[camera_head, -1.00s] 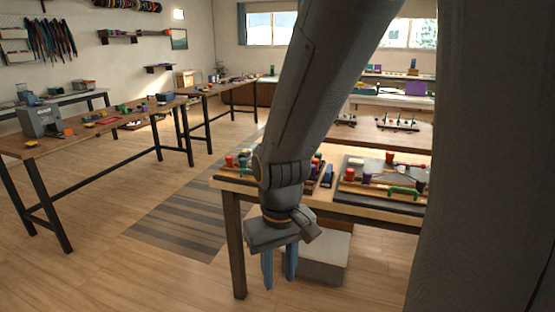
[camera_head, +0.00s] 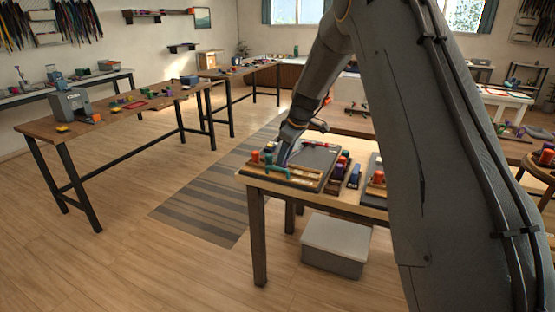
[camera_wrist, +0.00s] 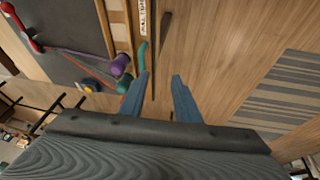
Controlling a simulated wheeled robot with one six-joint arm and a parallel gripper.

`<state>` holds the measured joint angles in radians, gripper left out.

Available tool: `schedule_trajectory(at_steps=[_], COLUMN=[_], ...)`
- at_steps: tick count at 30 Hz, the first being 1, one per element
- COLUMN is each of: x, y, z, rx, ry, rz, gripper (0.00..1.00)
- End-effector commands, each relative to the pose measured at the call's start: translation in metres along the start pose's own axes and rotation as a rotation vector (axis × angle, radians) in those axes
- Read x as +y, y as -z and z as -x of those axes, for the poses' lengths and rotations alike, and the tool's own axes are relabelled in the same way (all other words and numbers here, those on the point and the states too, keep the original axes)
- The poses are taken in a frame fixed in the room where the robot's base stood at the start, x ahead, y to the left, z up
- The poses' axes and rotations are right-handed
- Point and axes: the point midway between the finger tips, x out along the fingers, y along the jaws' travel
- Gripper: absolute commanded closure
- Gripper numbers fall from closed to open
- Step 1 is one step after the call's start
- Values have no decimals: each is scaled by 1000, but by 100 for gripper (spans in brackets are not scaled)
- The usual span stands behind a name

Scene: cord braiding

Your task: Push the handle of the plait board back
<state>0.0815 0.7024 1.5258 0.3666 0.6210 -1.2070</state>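The plait board (camera_head: 318,158) is a dark board with a wooden bar along its front, at the left end of the near table. A green handle (camera_head: 277,170) sits on that bar, and shows in the wrist view as a curved green piece (camera_wrist: 143,56). My gripper (camera_wrist: 158,78) is open, its two blue fingers apart with nothing between them. In the wrist view the left fingertip is right by the handle's lower end; I cannot tell if they touch. In the head view my gripper (camera_head: 284,156) is low over the board, partly hidden by the arm.
A purple spool (camera_wrist: 120,65) and a teal spool (camera_wrist: 124,83) are close to the left finger. A red-ended rod (camera_wrist: 22,28) lies on the board. Another board (camera_head: 376,183) is to the right on the near table (camera_head: 320,199). Floor is free to the left.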

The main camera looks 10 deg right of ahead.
Motion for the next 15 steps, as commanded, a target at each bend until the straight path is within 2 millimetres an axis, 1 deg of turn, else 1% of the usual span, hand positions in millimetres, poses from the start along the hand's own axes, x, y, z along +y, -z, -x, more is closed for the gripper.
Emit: schedule_trajectory(at_steps=[1,3,6,10,15], x=[12,24,32,35,34], y=[7,15,20,23,24], z=[-4,-7,-11,-19,-41], rx=[14,31,42,47,46], ry=[-6,-15,-21,-23,-21], rz=[36,77,111,124,123], gripper=[71,71,71,71,71])
